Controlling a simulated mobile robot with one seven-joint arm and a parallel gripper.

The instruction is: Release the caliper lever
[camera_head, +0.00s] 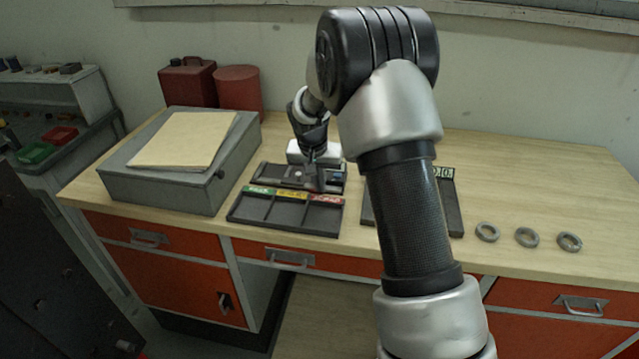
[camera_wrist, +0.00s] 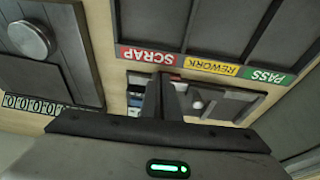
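A dark fixture plate (camera_head: 275,173) with small grey parts lies on the bench behind a three-bay sorting tray (camera_head: 290,213). My gripper (camera_head: 318,182) points down at the right part of this fixture. In the wrist view the two dark fingers of my gripper (camera_wrist: 165,90) are close together over the fixture (camera_wrist: 232,102), where small light parts show beside them. The caliper lever cannot be made out; the fingers hide the spot at their tips. I cannot tell whether they grip anything. The sorting tray has SCRAP, REWORK and PASS labels (camera_wrist: 210,66).
A second dark tray (camera_head: 450,205) with a numbered strip is partly behind my arm; a round metal part (camera_wrist: 30,40) lies in it. Several grey rings (camera_head: 527,237) lie at the right. A grey box (camera_head: 165,180) and red cans (camera_head: 238,90) stand left. The bench's back right is clear.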

